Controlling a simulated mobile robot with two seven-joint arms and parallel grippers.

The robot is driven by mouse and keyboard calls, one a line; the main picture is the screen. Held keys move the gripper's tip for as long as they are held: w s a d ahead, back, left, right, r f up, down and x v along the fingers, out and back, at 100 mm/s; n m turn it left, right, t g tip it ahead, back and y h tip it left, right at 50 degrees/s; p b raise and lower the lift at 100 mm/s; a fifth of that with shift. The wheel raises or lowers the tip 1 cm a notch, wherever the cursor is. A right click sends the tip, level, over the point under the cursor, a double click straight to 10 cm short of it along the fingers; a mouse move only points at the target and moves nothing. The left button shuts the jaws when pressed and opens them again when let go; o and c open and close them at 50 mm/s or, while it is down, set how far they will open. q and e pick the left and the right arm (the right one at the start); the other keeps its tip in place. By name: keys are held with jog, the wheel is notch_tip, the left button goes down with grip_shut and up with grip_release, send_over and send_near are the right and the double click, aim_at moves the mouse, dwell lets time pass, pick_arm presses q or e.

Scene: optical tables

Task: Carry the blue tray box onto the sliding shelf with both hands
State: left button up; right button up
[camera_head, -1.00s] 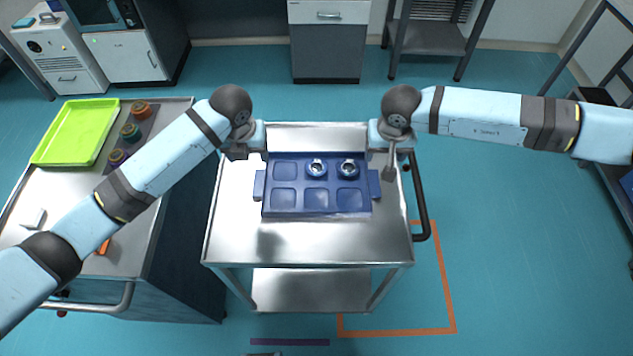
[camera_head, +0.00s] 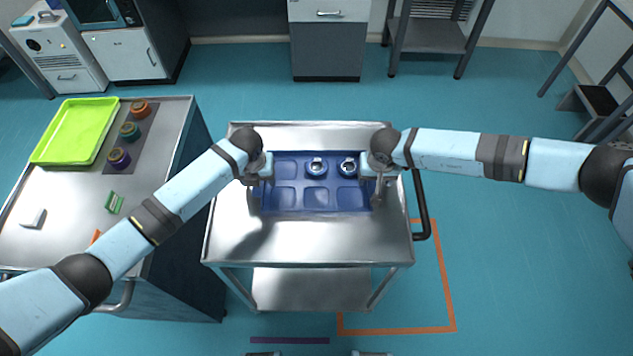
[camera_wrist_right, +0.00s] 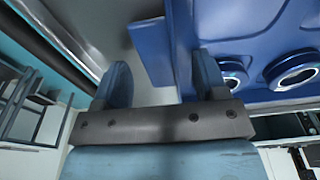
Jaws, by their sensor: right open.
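The blue tray box (camera_head: 318,199) sits flat on a steel cart top (camera_head: 320,240). It has several compartments; two back-row compartments hold round blue-and-white parts (camera_head: 316,167). My left gripper (camera_head: 256,180) is at the tray's left end, over its handle; its jaws are too small to read. My right gripper (camera_head: 378,188) is at the tray's right end. In the right wrist view, the right gripper (camera_wrist_right: 162,82) is open, with the blue side handle (camera_wrist_right: 150,50) ahead, in line with the gap between its fingers. I cannot tell which thing is the sliding shelf.
A left bench (camera_head: 60,195) carries a green tray (camera_head: 75,130) and several coloured round parts. The cart has a dark push handle (camera_head: 422,205) on its right. A grey rack (camera_head: 430,36) stands at the back right. The floor around the cart is mostly clear.

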pick_arm(q)
jog(key=c, duration=1.1)
pick_arm(e)
jog(key=c, duration=1.1)
pick_arm(q)
jog(key=shift+r, duration=0.1)
pick_arm(e)
jog(key=shift+r, duration=0.15)
